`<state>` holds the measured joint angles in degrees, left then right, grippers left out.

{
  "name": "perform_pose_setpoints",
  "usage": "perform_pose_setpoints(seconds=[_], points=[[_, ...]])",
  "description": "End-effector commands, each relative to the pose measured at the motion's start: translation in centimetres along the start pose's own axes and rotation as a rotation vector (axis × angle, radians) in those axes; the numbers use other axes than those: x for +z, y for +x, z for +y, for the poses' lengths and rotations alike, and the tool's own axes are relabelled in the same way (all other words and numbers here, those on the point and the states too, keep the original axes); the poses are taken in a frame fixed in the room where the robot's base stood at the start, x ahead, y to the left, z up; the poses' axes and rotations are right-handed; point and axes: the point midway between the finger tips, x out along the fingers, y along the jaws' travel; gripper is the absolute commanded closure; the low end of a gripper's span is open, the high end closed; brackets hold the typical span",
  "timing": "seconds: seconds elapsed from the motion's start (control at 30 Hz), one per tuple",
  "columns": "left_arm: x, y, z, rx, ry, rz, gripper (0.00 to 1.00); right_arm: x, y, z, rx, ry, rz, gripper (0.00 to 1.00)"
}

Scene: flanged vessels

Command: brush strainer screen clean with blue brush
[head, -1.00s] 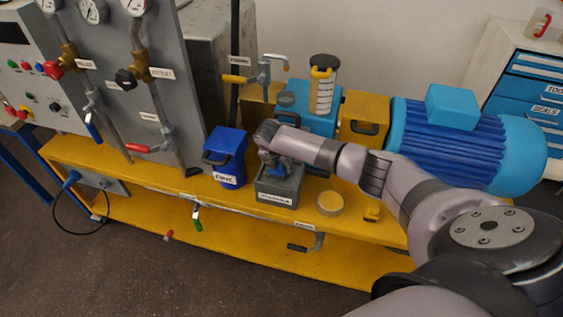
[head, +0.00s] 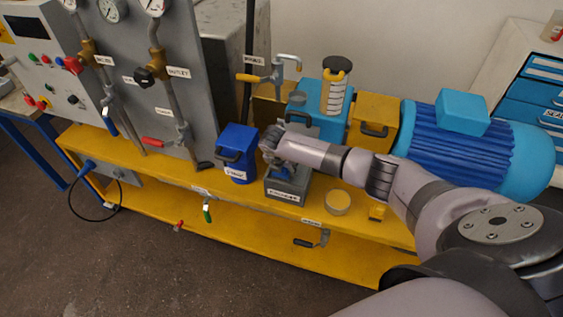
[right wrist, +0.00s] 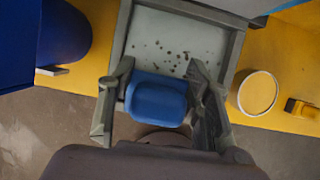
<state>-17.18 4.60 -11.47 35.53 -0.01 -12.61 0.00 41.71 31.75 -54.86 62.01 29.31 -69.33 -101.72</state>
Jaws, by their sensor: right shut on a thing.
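The grey strainer box (head: 287,194) sits on the yellow bench, with a label on its front. In the right wrist view its pale strainer screen (right wrist: 172,38) lies inside a grey frame, with several dark specks scattered over it. My right gripper (right wrist: 160,72) is shut on the blue brush (right wrist: 157,99), one finger on each side of it. The brush is over the near part of the screen; its bristles are hidden, so I cannot tell if they touch. In the head view my right gripper (head: 281,166) is over the box. My left gripper is not in view.
A blue bin (head: 237,153) stands just left of the box. A pump (head: 318,118) and a big blue motor (head: 455,145) stand behind. A gauge panel (head: 150,110) is at left.

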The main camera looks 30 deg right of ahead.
Motion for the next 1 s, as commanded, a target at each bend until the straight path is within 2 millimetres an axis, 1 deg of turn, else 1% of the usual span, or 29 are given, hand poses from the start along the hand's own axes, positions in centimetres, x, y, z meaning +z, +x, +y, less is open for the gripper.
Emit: perform_pose_setpoints(seconds=[0.03,0.37,0.53,0.77,0.9,1.0], points=[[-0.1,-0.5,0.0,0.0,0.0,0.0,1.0,-0.2,-0.2,-0.3,-0.003,-0.003,0.006,0.77],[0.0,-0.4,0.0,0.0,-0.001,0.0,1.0,-0.3,0.1,-0.8,-0.01,-0.001,0.006,0.77],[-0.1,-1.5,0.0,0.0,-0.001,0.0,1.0,-0.1,0.0,-2.0,-0.012,-0.001,0.005,0.77],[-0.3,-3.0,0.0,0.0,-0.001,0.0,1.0,0.1,0.2,-4.3,-0.014,0.0,0.004,0.77],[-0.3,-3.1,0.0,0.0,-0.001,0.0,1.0,0.1,0.5,-5.1,-0.017,0.0,0.002,0.77],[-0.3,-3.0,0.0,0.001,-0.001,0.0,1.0,0.1,0.7,-5.3,-0.022,-0.001,0.001,0.77]])
